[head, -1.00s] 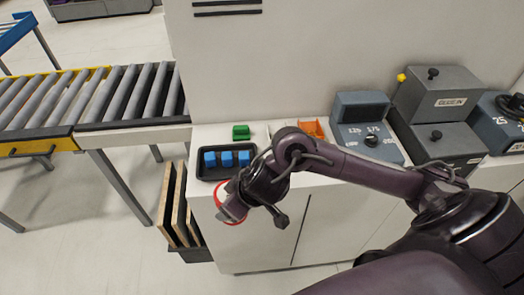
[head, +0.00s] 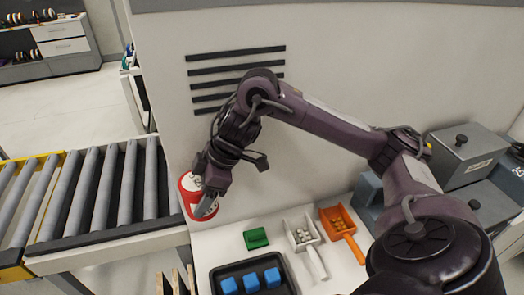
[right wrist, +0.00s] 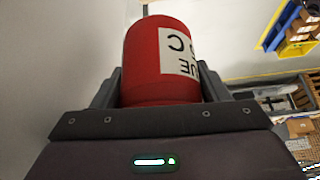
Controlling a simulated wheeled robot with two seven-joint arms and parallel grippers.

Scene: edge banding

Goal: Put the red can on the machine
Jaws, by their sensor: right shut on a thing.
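The red can (head: 187,200) with a white label is in my right gripper (head: 207,186), at the left end of the white machine's ledge (head: 218,246) in the head view. It looks held in the air beside the machine's front panel (head: 330,120); how high it is above the ledge I cannot tell. In the right wrist view the can (right wrist: 150,62) sits between the two fingers of the gripper (right wrist: 160,88), which are shut on it. My left gripper is in neither view.
On the ledge are a black tray (head: 216,275) with blue blocks, a green block (head: 256,239), a white scoop (head: 313,262) and an orange scoop (head: 355,249). Grey boxes (head: 470,146) stand at the right. A roller conveyor (head: 100,195) joins at the left.

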